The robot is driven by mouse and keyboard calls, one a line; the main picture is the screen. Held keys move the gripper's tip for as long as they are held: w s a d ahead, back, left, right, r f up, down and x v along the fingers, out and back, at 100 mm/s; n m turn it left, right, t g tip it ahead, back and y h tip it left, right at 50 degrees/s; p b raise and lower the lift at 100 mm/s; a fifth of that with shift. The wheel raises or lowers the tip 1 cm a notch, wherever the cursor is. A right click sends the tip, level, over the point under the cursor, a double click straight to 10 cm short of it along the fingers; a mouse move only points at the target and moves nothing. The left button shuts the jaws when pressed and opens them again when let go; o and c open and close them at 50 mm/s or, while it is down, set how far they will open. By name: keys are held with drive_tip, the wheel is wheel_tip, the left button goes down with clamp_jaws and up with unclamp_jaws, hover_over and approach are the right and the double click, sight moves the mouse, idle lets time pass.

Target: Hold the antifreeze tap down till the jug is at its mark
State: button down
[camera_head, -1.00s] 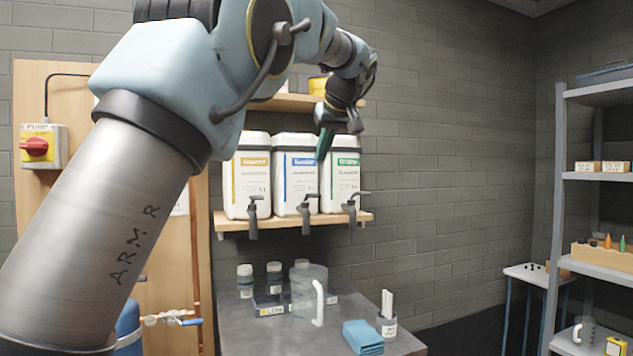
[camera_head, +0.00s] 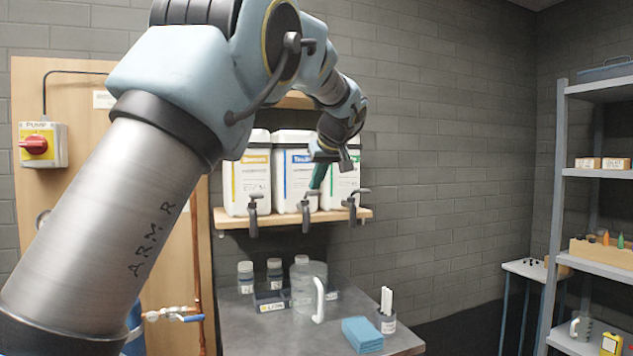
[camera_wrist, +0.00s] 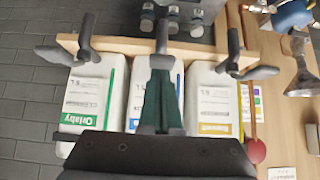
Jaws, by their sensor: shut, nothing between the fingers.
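Three white jugs-style canisters stand in a row on a wooden shelf: yellow label (camera_head: 243,185), blue label (camera_head: 290,185) and green label (camera_head: 342,190). Each has a dark lever tap at the shelf front: left (camera_head: 253,217), middle (camera_head: 306,212) and right (camera_head: 352,210). I cannot read which holds antifreeze. A clear jug (camera_head: 302,285) with a white handle stands on the counter below the middle tap; its level and mark are too small to tell. My gripper (camera_head: 316,184), with green fingers, is shut and empty just above the middle tap (camera_wrist: 162,38); contact is unclear.
The grey counter (camera_head: 255,335) also holds small bottles (camera_head: 245,277), a blue cloth (camera_head: 362,335) and a cup of white sticks (camera_head: 387,320). A red pump switch (camera_head: 34,145) is on the left board. A shelving rack (camera_head: 600,175) stands right.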

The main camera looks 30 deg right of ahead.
drive_tip(key=f+t+b, duration=0.1)
drive_tip(key=t+b, duration=0.1)
drive_tip(key=b, duration=0.7)
drive_tip(key=s+f+t+b, duration=0.1)
drive_tip(key=f+t+b, duration=0.1)
drive_tip(key=b, duration=0.7)
drive_tip(key=shift+s+f+h, duration=0.2)
drive_tip(key=shift+f+h, duration=0.1)
idle(5.9)
